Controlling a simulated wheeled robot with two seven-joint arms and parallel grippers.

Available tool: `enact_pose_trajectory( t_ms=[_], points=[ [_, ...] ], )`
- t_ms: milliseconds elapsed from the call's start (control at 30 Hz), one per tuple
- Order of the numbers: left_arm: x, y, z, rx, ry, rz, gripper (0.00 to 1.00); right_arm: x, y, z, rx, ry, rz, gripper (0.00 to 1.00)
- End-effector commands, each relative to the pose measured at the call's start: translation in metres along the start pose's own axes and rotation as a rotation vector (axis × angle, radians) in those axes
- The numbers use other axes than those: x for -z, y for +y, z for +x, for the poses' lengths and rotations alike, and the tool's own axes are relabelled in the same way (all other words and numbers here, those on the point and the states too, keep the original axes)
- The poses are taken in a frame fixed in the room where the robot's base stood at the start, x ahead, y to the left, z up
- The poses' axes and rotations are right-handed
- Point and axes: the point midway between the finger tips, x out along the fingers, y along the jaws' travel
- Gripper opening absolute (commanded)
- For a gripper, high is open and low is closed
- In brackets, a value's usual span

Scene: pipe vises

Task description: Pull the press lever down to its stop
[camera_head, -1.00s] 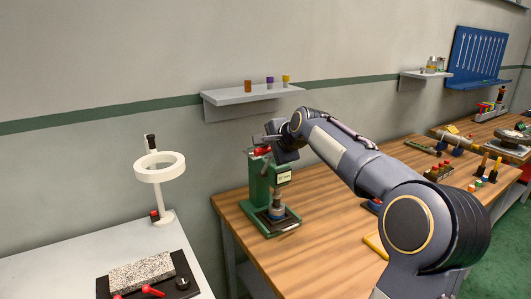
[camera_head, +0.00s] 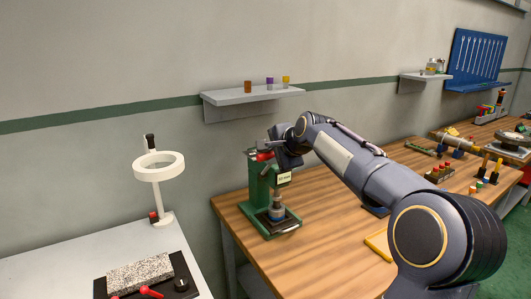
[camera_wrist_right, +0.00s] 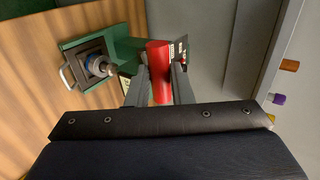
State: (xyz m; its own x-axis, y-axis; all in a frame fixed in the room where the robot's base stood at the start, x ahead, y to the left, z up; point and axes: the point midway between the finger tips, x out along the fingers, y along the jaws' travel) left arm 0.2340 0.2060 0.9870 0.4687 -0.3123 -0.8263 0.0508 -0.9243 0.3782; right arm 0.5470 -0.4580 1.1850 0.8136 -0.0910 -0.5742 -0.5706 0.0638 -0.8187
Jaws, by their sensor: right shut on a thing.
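The green press (camera_head: 262,195) stands upright near the left end of the wooden bench. Its red lever grip (camera_head: 264,156) is at the top of the press. My right gripper (camera_head: 272,150) is at the lever; in the right wrist view its two fingers (camera_wrist_right: 158,84) are shut on the red lever grip (camera_wrist_right: 159,60), one on each side. Under the ram, a grey and blue part (camera_head: 277,211) sits on the press base; it also shows in the right wrist view (camera_wrist_right: 98,65). My left gripper is not in view.
A wall shelf (camera_head: 245,97) with small coloured pieces hangs behind the press. A white ring lamp (camera_head: 160,172) stands on the white table at left.

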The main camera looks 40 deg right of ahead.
Motion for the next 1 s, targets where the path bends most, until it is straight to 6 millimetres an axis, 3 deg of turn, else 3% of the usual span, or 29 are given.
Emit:
enact_pose_trajectory(
  t_ms=[1000],
  points=[
    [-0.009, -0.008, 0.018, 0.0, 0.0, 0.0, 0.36, -0.001, 0.029, -0.003, -0.007, -0.003, 0.0, 0.07]
  ],
)
